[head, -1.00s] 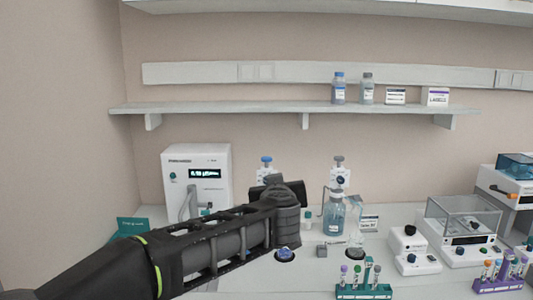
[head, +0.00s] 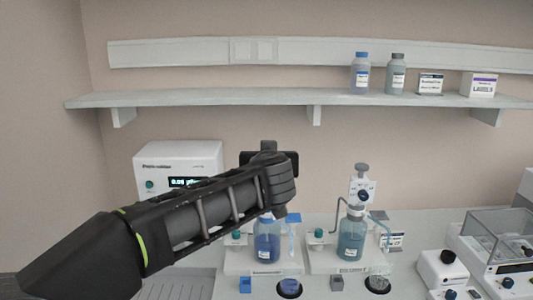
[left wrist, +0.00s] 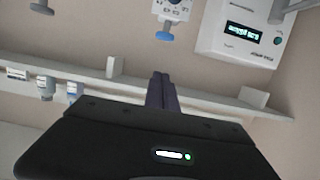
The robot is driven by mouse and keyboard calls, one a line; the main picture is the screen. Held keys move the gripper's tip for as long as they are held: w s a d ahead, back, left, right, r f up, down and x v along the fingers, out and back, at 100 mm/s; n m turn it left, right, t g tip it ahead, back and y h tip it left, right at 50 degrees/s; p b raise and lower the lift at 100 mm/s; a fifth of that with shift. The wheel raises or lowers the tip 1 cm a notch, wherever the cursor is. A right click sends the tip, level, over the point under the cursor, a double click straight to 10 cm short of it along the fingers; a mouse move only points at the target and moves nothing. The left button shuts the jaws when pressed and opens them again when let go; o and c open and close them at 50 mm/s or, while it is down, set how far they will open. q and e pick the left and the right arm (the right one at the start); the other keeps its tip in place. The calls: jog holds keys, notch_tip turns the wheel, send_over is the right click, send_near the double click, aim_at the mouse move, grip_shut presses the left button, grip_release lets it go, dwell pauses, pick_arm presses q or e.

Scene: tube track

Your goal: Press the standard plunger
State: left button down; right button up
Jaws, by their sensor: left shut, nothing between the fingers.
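Two bottle-top dispensers stand on the bench. The right one (head: 362,185) has a grey plunger (head: 362,168) on top, raised above its body, over a clear blue-green bottle (head: 351,240). The left one has a darker blue bottle (head: 266,242); my arm hides its top. In the left wrist view, which is upside down, its blue plunger (left wrist: 165,36) shows beyond the fingertips, apart from them. The labels are too small to tell which is the standard. My left gripper (left wrist: 162,77) is shut and empty; in the head view its dark body (head: 278,165) covers the left dispenser. My right gripper is not in view.
A white instrument with a display (head: 180,160) stands left behind my arm. A wall shelf (head: 220,98) with bottles and boxes runs above. A balance (head: 505,240) stands at right.

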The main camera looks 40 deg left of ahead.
pick_arm(q)
jog(key=shift+w+a+r, duration=0.1)
jog(key=shift+w+r, duration=0.1)
jog(key=shift+s, duration=0.1)
jog(key=x, duration=1)
notch_tip(320, 180, down, 3)
jog(key=shift+b, duration=0.55)
jog(key=shift+f, duration=0.55)
